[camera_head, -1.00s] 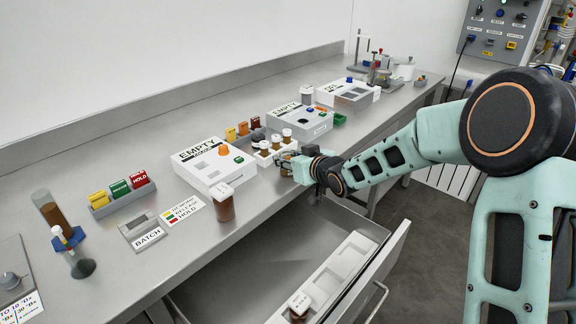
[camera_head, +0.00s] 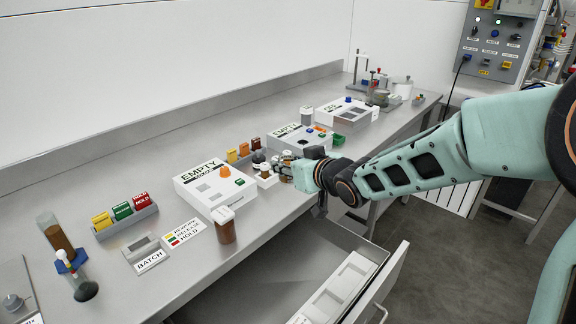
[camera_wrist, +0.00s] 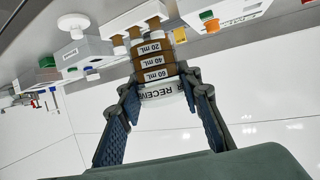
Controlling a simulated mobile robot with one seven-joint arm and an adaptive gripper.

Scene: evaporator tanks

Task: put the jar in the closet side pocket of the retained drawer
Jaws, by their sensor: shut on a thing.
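In the wrist view my gripper (camera_wrist: 163,90) is shut on a brown jar (camera_wrist: 153,64) with 20, 40 and 60 mL marks and a white label partly reading "RECEIV". In the head view the held jar is mostly hidden by the gripper. The retained drawer (camera_head: 393,278) stands open below the bench. A white insert with several pockets (camera_head: 352,268) runs along its front side; its near end is cut off by the frame.
Another brown jar with a white lid (camera_head: 225,226) stands near the bench's front edge. Colored blocks (camera_head: 122,212) sit in a grey holder. The drawer floor (camera_head: 290,265) looks clear where visible.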

